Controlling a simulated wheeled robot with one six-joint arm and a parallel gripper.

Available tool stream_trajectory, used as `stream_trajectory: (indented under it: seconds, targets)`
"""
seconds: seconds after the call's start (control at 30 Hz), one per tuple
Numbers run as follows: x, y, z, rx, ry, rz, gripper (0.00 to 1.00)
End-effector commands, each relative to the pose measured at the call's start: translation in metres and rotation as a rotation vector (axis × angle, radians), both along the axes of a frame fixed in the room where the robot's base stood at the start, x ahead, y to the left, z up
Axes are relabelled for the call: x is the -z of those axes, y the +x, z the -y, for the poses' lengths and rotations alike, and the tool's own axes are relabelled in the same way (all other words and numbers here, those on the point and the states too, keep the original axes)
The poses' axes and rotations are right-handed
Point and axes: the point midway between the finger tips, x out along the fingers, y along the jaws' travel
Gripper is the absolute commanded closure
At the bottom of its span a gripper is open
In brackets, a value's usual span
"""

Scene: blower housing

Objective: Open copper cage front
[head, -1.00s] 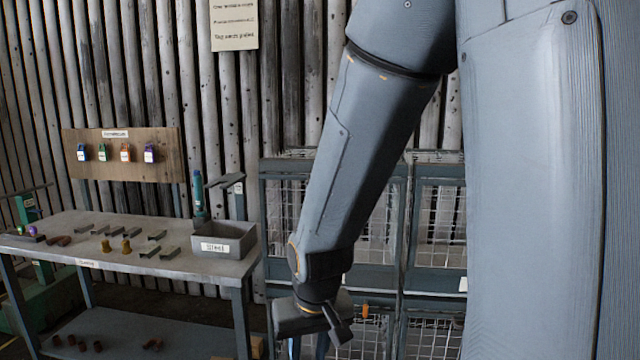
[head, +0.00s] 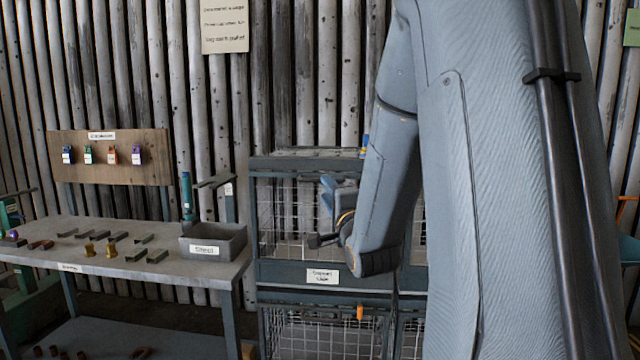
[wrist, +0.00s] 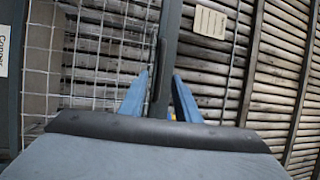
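The copper cage (head: 322,276) is a blue-grey frame with wire mesh and a white label on its lower rail. Its front looks upright and shut, partly hidden behind my arm. In the wrist view, the mesh front (wrist: 105,60) and part of the "Copper" label (wrist: 3,50) show at the left. My gripper (head: 327,195) is in front of the cage, just below its top rail (head: 290,174). In the wrist view, the blue fingers of my gripper (wrist: 160,88) are apart, one on each side of a dark rail (wrist: 166,50). Contact with it cannot be told.
A grey workbench (head: 130,272) with small parts and a labelled grey bin (head: 213,240) stands at the left. A lower mesh cage (head: 310,335) with an orange piece (head: 360,312) sits beneath the copper cage. A corrugated wall is close behind.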

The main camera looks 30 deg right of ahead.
Motion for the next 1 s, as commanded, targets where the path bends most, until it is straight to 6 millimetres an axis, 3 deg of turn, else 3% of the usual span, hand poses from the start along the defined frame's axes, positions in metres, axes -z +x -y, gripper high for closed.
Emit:
stream_trajectory:
  seconds: [0.43,0.83,0.87,1.0]
  targets:
    - [-0.012,0.06,0.011,-0.001,-0.001,-0.002,0.7]
    - [-0.012,0.069,0.013,-0.001,-0.001,-0.003,0.7]
    - [-0.012,0.069,0.013,-0.001,-0.001,-0.003,0.72]
    - [-0.012,0.069,0.013,0.0,-0.001,-0.003,0.96]
